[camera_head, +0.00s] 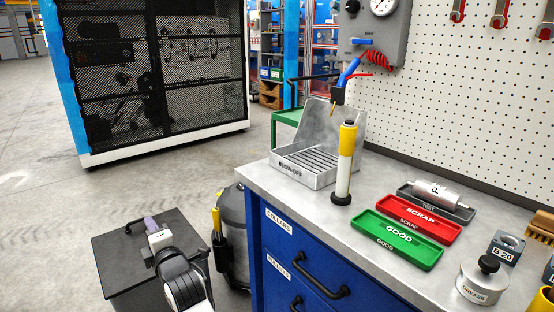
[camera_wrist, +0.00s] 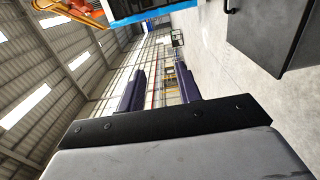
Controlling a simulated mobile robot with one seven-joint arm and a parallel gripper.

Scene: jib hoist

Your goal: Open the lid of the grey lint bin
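The lint bin (camera_head: 112,268) is a dark grey box on the floor at the lower left of the head view. Its flat lid (camera_head: 185,228) looks shut, with a black bar handle (camera_head: 133,226) near its far left side. My gripper (camera_head: 151,222) shows above the lid, just right of the handle, and hides part of the lid. In the wrist view, my gripper's two purple fingers (camera_wrist: 161,78) stand apart with nothing between them. A dark box with a handle, which appears to be the bin (camera_wrist: 275,35), is at the upper right there, outside the fingers.
A round grey drum (camera_head: 235,240) with a yellow-and-black handle stands just right of the bin, by the blue workbench (camera_head: 283,255). The bench holds a blow-off tray (camera_head: 300,172), part trays and a grease pot. A mesh cage (camera_head: 150,70) stands behind. Floor left of the bin is clear.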

